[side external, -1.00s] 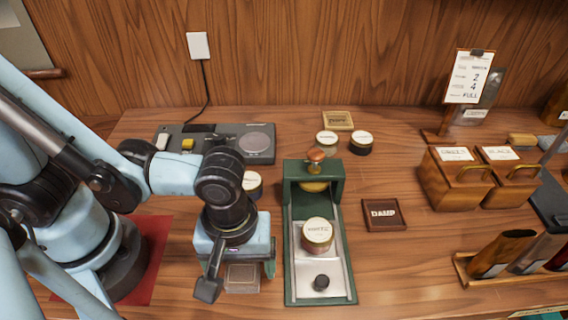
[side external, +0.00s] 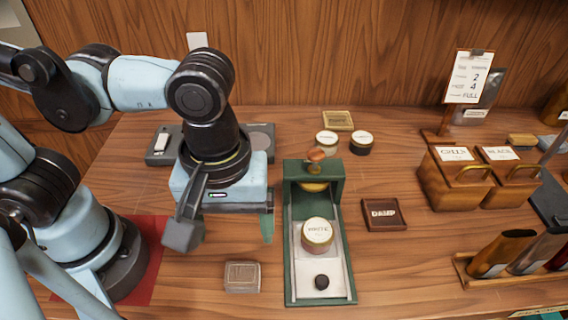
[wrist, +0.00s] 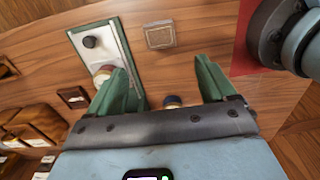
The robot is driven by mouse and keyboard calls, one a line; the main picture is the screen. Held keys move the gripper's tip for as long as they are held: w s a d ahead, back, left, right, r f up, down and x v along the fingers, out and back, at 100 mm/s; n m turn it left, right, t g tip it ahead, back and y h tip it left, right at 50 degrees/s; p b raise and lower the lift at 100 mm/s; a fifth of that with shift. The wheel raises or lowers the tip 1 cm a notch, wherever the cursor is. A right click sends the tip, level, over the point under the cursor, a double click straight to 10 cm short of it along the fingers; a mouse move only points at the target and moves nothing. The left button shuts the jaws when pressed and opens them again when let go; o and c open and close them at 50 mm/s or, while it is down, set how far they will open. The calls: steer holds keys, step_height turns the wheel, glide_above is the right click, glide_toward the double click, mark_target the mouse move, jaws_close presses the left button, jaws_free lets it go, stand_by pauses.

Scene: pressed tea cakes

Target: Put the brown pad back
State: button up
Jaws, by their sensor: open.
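A small square grey-brown pad (side external: 242,277) lies flat on the table left of the green press, and it also shows near the top of the wrist view (wrist: 160,34). My gripper (side external: 228,236) is above and behind it, apart from it. The two green fingers (wrist: 163,70) are spread, with nothing held between them. A dark brown square marked DAMP (side external: 384,214) lies right of the press. An olive-gold square (side external: 338,120) lies at the back.
The green press (side external: 289,262) holds a round labelled tin (side external: 317,234) close to my gripper's right. A grey scale (side external: 262,140) stands behind my gripper. Two jars (side external: 360,142) stand at the back. Wooden boxes (side external: 452,190) are at the right. The table around the grey-brown pad is clear.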

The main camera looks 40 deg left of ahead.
steer(key=w+a+m+t, duration=0.3)
steer(key=w+a, duration=0.3)
steer(key=a, duration=0.3)
steer(key=w+a+r+m+t, duration=0.1)
steer(key=w+a+m+t, duration=0.3)
steer(key=a, duration=0.6)
steer(key=w+m, duration=0.2)
steer(key=shift+w, duration=0.35)
